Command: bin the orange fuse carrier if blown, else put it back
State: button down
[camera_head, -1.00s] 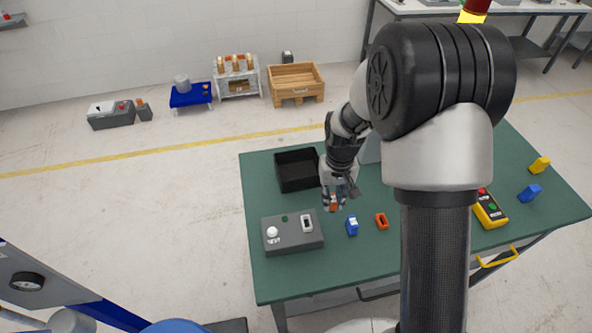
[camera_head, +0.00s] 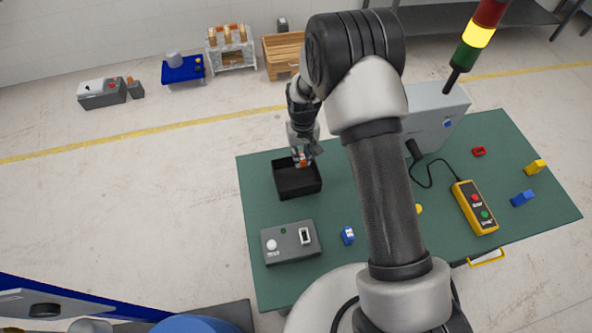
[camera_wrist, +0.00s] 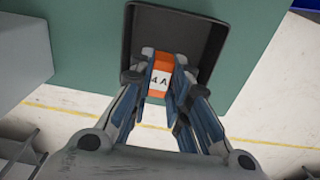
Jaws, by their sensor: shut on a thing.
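The orange fuse carrier (camera_wrist: 158,76), with a white label reading "4 A", is between the fingers of my gripper (camera_wrist: 160,85) in the wrist view. My gripper (camera_head: 302,160) is shut on it and holds it over the black bin (camera_head: 298,190) in the head view. The bin looks empty, and its floor and walls (camera_wrist: 215,30) show around the fingers in the wrist view. The grey tester box (camera_head: 290,243) with a white button, a slot and a dark green lamp stands at the table's near left. Whether the fuse is blown cannot be told from the carrier.
A blue carrier (camera_head: 347,235) stands right of the tester. A yellow pendant (camera_head: 475,207) with red and green buttons, a red part (camera_head: 479,151), a yellow piece (camera_head: 536,167) and a blue piece (camera_head: 522,198) lie on the right. A grey cabinet (camera_head: 432,115) stands at the back.

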jog(key=shift+f+b, duration=1.15)
jog(key=shift+f, duration=1.55)
jog(key=shift+s, duration=0.1)
jog(key=c, duration=1.4)
grip_release()
jog(key=shift+c, duration=0.2)
notch_tip(320, 180, up, 12)
jog(key=shift+r, duration=0.1)
